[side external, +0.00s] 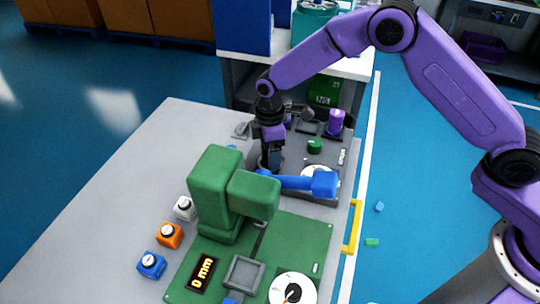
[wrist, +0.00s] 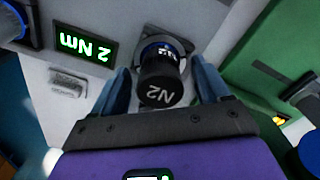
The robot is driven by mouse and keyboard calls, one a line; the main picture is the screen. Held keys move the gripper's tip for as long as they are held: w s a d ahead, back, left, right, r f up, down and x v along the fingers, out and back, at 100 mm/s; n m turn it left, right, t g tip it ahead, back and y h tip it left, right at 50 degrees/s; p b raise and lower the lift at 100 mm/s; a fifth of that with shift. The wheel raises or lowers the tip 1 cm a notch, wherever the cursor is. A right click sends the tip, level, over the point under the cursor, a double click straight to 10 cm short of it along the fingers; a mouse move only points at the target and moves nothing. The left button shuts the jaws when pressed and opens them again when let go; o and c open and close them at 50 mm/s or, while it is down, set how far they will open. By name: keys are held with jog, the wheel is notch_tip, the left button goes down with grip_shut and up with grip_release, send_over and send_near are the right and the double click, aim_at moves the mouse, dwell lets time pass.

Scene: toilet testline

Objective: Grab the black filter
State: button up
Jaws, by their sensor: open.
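A black cylinder (wrist: 162,85) marked "N2" stands out from a grey panel on a blue-ringed mount in the wrist view. It is the only black filter-like part seen there. My gripper (wrist: 164,78) is open, with one blue-grey finger on each side of the cylinder. I cannot tell whether either finger touches it. In the side external view my gripper (side external: 273,158) points down at the grey station behind the green machine. The cylinder is mostly hidden there by my gripper and the machine.
A purple cylinder (side external: 336,121) and a green knob (side external: 314,146) are to the right. The table's left side (side external: 120,190) is clear.

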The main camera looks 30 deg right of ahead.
jog(key=shift+f, duration=0.35)
jog(key=shift+c, duration=0.3)
jog(key=c, duration=1.2)
jog(key=shift+r, duration=0.1)
